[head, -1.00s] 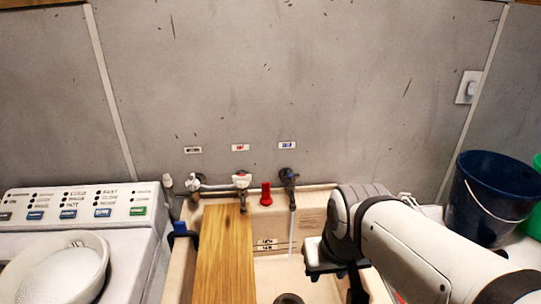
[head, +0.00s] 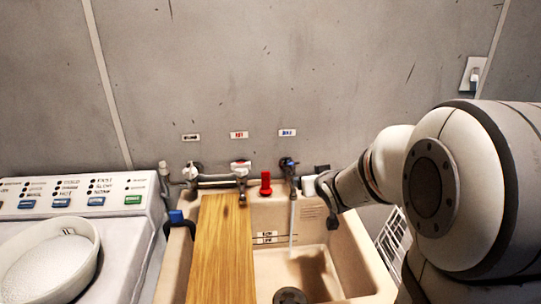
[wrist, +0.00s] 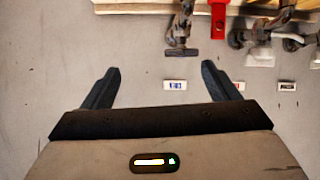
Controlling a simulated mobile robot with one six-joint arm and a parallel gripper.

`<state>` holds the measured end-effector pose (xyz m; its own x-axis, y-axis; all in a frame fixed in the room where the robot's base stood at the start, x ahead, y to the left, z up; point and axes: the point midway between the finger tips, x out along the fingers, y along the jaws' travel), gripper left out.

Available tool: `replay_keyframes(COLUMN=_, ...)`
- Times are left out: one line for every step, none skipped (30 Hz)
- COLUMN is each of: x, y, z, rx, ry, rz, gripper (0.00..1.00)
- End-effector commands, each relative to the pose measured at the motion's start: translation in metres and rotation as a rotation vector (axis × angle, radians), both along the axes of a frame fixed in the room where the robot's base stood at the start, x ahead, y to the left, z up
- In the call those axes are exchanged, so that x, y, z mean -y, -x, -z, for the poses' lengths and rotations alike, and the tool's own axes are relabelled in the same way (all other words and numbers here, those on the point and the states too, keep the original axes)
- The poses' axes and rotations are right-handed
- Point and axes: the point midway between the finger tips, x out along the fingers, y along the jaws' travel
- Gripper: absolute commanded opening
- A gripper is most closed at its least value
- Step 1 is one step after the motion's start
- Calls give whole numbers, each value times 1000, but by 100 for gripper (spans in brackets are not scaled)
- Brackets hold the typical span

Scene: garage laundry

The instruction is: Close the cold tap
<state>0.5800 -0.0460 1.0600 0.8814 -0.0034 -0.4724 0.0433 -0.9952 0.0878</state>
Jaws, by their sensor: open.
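The cold tap (head: 288,168) is on the back wall under a blue-lettered label (head: 287,132). A thin stream of water (head: 292,222) runs from its spout into the sink (head: 340,255). My gripper (head: 318,188) is just right of this tap, partly hidden by its own wrist. In the wrist view, which looks upside down, my gripper (wrist: 160,69) is open and empty. The tap's dark crossbar handle (wrist: 181,53) lies ahead of the gap between the fingers, nearer the right finger, and appears apart from them.
A red object (head: 266,183) stands left of the cold tap. Further left are a tap (head: 241,170) under a red-lettered label and another tap (head: 192,172). A wooden board (head: 222,250) covers the sink's left part. A washing machine (head: 130,200) stands at left.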

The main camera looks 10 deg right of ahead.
Motion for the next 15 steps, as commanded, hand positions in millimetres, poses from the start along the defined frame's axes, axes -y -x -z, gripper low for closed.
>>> replay_keyframes(x=0, y=-20, z=17, rx=61, ry=-11, rz=-28, gripper=82)
replay_keyframes(x=-2, y=-30, z=21, rx=104, ry=-19, rz=-49, gripper=82)
replay_keyframes(x=-4, y=-42, z=25, rx=159, ry=-34, rz=-75, gripper=82)
replay_keyframes(x=-5, y=-50, z=28, rx=198, ry=-44, rz=-96, gripper=82)
replay_keyframes(x=-7, y=-56, z=31, rx=233, ry=-57, rz=-116, gripper=82)
replay_keyframes(x=-10, y=-64, z=35, rx=279, ry=-73, rz=-144, gripper=82)
replay_keyframes(x=-12, y=-68, z=37, rx=310, ry=-86, rz=-162, gripper=82)
replay_keyframes(x=-14, y=-72, z=40, rx=336, ry=-98, rz=-180, gripper=82)
replay_keyframes(x=-16, y=-76, z=42, rx=369, ry=-114, rz=-200, gripper=82)
replay_keyframes(x=-17, y=-78, z=43, rx=391, ry=-124, rz=-214, gripper=82)
replay_keyframes(x=-18, y=-80, z=45, rx=409, ry=-133, rz=-228, gripper=82)
replay_keyframes(x=-20, y=-82, z=46, rx=432, ry=-144, rz=-241, gripper=82)
replay_keyframes(x=-21, y=-83, z=47, rx=443, ry=-152, rz=-248, gripper=82)
replay_keyframes(x=-21, y=-84, z=47, rx=453, ry=-158, rz=-256, gripper=82)
replay_keyframes(x=-23, y=-85, z=47, rx=463, ry=-163, rz=-264, gripper=82)
